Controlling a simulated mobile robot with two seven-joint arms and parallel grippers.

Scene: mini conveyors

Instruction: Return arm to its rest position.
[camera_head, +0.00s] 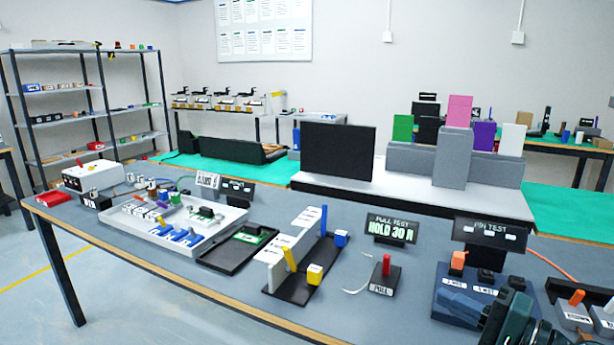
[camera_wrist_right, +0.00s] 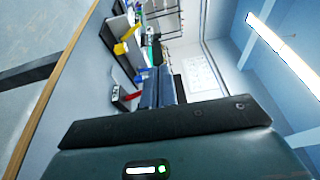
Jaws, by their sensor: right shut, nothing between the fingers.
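My right gripper (camera_head: 494,316) is at the lower right of the head view, low over the front right of the workbench (camera_head: 215,268). It is shut and I see nothing held in it. In the right wrist view, a dark bar and teal housing of my gripper (camera_wrist_right: 165,122) fill the lower part, with the bench tilted beyond. My left gripper is not in view.
A pull-test stand with a red handle (camera_head: 386,265), a white-and-black fixture (camera_head: 290,250), a black tray (camera_head: 238,248) and a white parts tray (camera_head: 160,236) stand on the bench. A black monitor (camera_head: 338,152) is behind. The bench's front left edge is clear.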

